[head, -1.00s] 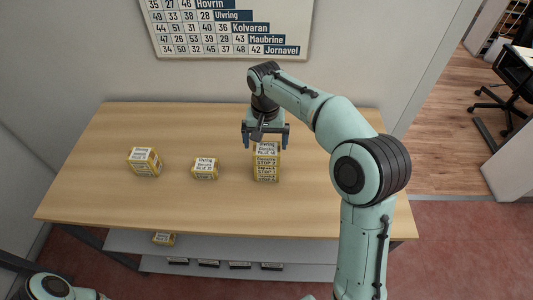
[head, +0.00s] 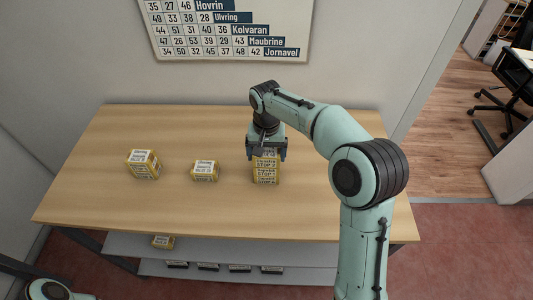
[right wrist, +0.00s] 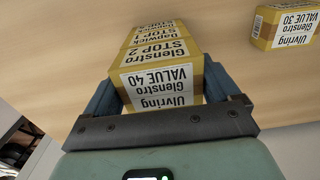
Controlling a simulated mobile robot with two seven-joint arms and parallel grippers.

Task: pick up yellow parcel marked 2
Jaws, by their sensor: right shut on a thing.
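The yellow parcel marked STOP 2 (head: 266,164) is the top one of a stack on the wooden counter. In the right wrist view the parcel (right wrist: 158,82) shows Glenstro, STOP 2 and VALUE 40 on white labels. My right gripper (head: 267,157) points down over the stack, with its fingers on two opposite sides of this parcel, and is shut on it. Below it is another yellow parcel (head: 266,179), marked STOP 1 in the wrist view. The parcel appears still on the stack; no gap shows. My left gripper is out of view.
Two more yellow parcels stand on the counter (head: 110,200): a middle one (head: 205,171) and a left one (head: 143,164). Another parcel (head: 163,242) lies on the shelf below. A wall board (head: 230,30) hangs behind. The counter's right part is clear.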

